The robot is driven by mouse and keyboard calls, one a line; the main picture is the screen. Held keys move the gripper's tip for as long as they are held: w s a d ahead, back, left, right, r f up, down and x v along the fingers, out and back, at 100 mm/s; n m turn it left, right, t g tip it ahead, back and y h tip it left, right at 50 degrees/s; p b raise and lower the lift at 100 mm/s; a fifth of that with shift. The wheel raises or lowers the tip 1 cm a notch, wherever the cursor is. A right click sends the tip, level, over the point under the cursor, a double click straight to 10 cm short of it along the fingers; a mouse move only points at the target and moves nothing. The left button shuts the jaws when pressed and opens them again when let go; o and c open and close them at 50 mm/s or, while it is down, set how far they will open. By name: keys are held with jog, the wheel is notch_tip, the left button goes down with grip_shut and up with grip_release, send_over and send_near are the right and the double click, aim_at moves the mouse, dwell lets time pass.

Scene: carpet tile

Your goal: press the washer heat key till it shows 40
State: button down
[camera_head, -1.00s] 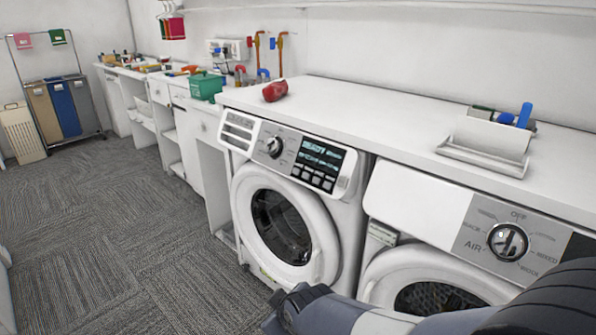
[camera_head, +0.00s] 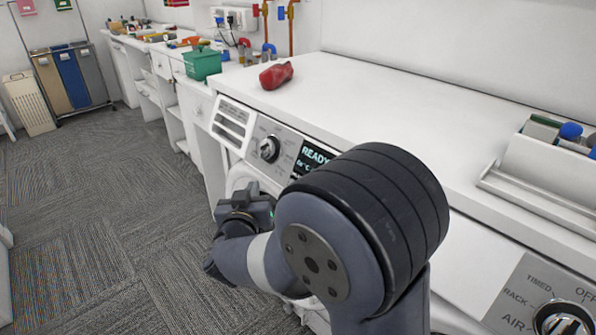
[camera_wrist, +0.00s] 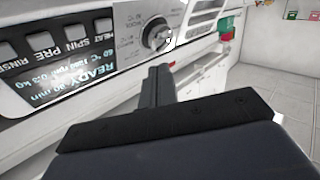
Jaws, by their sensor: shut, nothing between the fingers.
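The washer (camera_head: 234,170) stands against the wall. Its panel has a dial (camera_head: 269,149) and a dark display (camera_head: 317,157) with READY on it. In the wrist view the panel is upside down. There the display (camera_wrist: 75,80) seems to read 60 °C, with 1200 rpm beside it. The heat key (camera_wrist: 103,25) is the grey key above the word HEAT, at the right end of the key row. My gripper (camera_wrist: 163,75) is shut and empty, in front of the panel near the dial and apart from the keys. My arm hides the keys in the head view.
A white counter (camera_head: 400,130) runs above the machines, with a red object (camera_head: 276,76) on it. A roll holder (camera_head: 545,165) sits at right. A second machine's dial (camera_head: 562,318) shows at lower right. Carpet to the left is open.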

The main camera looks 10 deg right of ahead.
jog(key=shift+w+d+m+h, duration=0.3)
jog(key=shift+w+h, duration=0.05)
jog(key=shift+h, duration=0.15)
jog(key=w+d+f+b, duration=0.4)
jog(key=d+b, duration=0.1)
jog(key=d, duration=0.1)
jog(key=shift+w+d, duration=0.2)
jog(key=shift+d, duration=0.05)
jog(key=shift+d+b, duration=0.1)
jog(key=shift+b, duration=0.2)
dwell(1.8)
jog(key=shift+w+d+f, duration=0.15)
jog(key=shift+w+d, duration=0.05)
